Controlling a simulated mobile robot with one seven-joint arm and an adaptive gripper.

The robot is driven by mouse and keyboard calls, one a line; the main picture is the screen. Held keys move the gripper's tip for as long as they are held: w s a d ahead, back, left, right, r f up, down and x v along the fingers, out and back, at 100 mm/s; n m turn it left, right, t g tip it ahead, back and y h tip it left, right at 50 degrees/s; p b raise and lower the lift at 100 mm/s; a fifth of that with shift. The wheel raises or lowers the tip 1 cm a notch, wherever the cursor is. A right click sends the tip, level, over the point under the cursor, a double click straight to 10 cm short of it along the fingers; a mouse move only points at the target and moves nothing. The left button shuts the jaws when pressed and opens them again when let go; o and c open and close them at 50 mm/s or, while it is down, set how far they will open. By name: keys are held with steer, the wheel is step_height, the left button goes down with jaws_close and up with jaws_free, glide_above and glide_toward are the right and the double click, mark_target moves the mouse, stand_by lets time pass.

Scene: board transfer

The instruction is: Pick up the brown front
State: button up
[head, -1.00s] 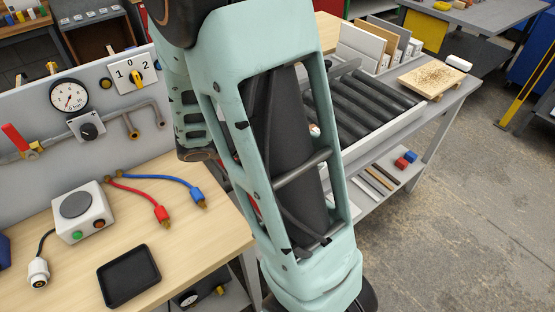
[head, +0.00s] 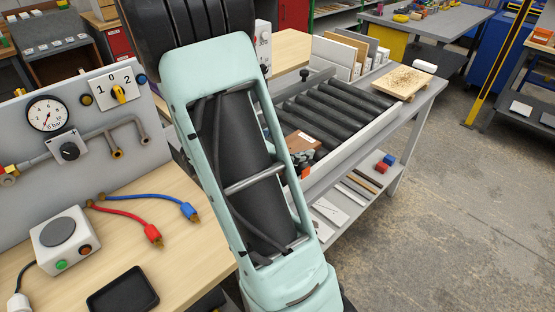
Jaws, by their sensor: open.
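The brown front (head: 360,50) appears to be the tan-brown upright panel in the rack at the back of the roller bench. It stands on edge between a white panel (head: 333,55) in front and a greyish panel (head: 371,45) behind, which partly cover it. My gripper is not visible; my pale green arm fills the middle of the view.
Black rollers (head: 335,110) cross the grey bench, with a speckled board (head: 404,82) at its far right. Below, a shelf holds red and blue blocks (head: 385,162) and strips. At left, a wooden table (head: 180,238) carries a switch box (head: 62,240), hoses and a black tray (head: 122,291).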

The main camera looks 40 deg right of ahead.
mark_target(304, 139)
steer(key=shift+w+x, duration=0.15)
steer(key=shift+x, duration=1.2)
steer(key=shift+w+x, duration=0.2)
steer(key=shift+x, duration=1.15)
steer(key=shift+c, duration=0.7)
steer(key=c, duration=1.2)
